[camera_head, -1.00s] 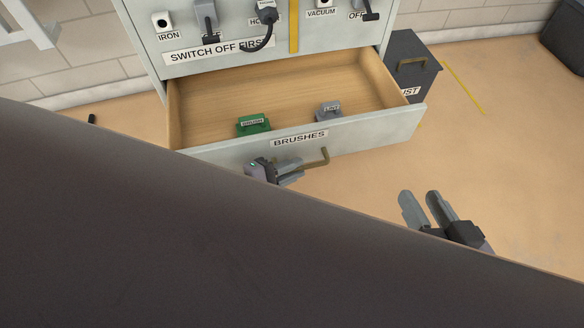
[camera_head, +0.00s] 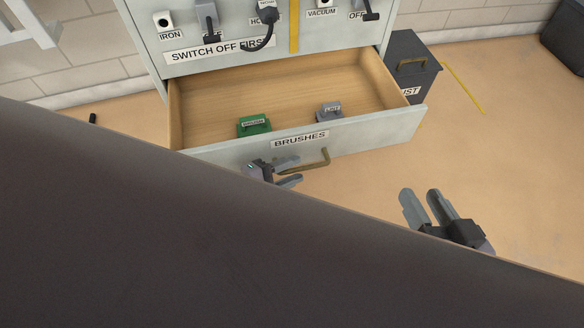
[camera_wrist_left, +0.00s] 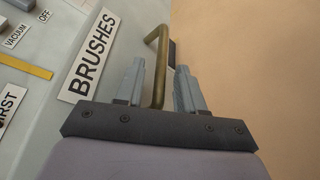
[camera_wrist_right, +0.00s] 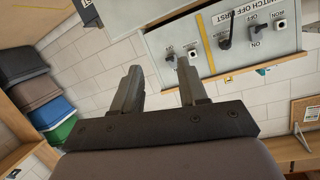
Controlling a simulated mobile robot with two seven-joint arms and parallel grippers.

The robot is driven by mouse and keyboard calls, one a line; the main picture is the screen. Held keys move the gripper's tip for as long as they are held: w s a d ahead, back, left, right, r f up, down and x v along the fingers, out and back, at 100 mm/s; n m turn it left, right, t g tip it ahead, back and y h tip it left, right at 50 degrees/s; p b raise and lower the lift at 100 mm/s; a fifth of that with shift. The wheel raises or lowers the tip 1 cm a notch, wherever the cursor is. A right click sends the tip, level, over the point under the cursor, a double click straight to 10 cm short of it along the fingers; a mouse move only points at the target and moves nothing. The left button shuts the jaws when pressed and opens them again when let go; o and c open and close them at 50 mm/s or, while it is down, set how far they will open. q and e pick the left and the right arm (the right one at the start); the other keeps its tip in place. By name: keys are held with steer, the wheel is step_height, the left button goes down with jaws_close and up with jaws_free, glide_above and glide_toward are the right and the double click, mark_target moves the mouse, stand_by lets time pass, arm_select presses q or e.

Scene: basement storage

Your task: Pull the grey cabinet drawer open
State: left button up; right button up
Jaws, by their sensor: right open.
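The grey cabinet drawer (camera_head: 380,134), labelled BRUSHES, stands pulled out with its wooden inside showing. A green brush (camera_head: 254,124) and a grey lint block (camera_head: 329,112) lie in it. Its brass handle (camera_head: 325,157) is on the front. My left gripper (camera_head: 298,170) is at the handle's left part. In the left wrist view its fingers (camera_wrist_left: 160,70) are apart, with the handle (camera_wrist_left: 157,45) between them and a gap on each side.
The grey cabinet (camera_head: 280,64) with switches and plugs stands above the drawer. A dark dust bin (camera_head: 412,72) stands at its right. A large dark surface hides the lower left of the head view.

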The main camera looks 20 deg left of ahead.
arm_select(q)
steer(key=p+v, duration=0.1)
steer(key=v, duration=0.5)
steer(key=shift+s+a+p, duration=0.2)
steer(key=shift+s+p, duration=0.05)
steer(key=shift+p, duration=0.1)
